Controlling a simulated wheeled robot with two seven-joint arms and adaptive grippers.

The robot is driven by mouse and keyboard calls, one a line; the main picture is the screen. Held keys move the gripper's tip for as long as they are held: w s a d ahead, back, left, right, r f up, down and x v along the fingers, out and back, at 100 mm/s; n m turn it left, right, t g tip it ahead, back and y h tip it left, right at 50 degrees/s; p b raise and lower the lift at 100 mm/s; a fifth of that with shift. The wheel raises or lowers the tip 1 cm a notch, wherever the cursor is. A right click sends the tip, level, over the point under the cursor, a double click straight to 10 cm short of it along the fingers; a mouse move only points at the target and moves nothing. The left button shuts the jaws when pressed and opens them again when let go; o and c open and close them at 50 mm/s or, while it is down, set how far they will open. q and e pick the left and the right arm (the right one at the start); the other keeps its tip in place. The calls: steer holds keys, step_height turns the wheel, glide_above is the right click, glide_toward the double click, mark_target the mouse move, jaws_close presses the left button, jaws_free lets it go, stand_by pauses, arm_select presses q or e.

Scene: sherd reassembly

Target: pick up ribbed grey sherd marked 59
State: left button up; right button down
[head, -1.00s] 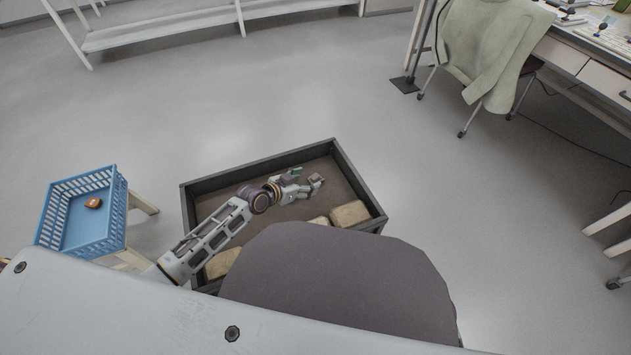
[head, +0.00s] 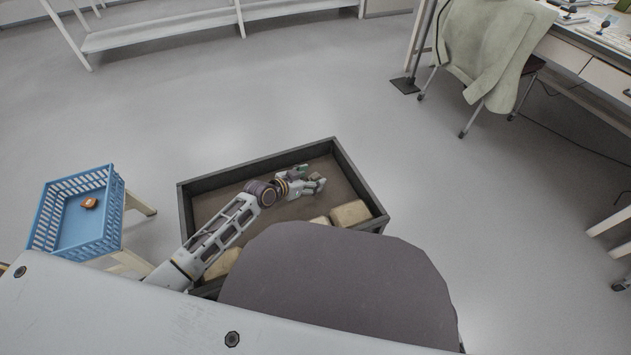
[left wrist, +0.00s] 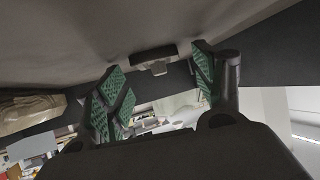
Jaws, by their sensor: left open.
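A small grey sherd (left wrist: 154,67) shows in the left wrist view, beyond and between the open fingers, with a dark edge behind it. Its mark and ribs are too small to read. My left gripper (head: 311,178) is open inside the dark-walled tray (head: 250,166), low over its brown bottom. In the left wrist view the green-padded fingers of the gripper (left wrist: 157,72) stand on either side of the sherd, with gaps to it. In the head view the gripper largely hides the sherd. My right gripper is in neither view.
Tan blocks (head: 350,213) lie along the tray's near side. A blue basket (head: 75,240) with an orange-brown sherd (head: 89,203) stands on a stool at left. A draped chair (head: 490,50) and desk are at the upper right. Floor beyond the tray is clear.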

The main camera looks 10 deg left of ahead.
arm_select(q)
steer(key=shift+w+d+f, duration=0.35)
steer(key=shift+w, duration=0.2)
steer(key=shift+s+f, duration=0.1)
steer(key=shift+f, duration=0.05)
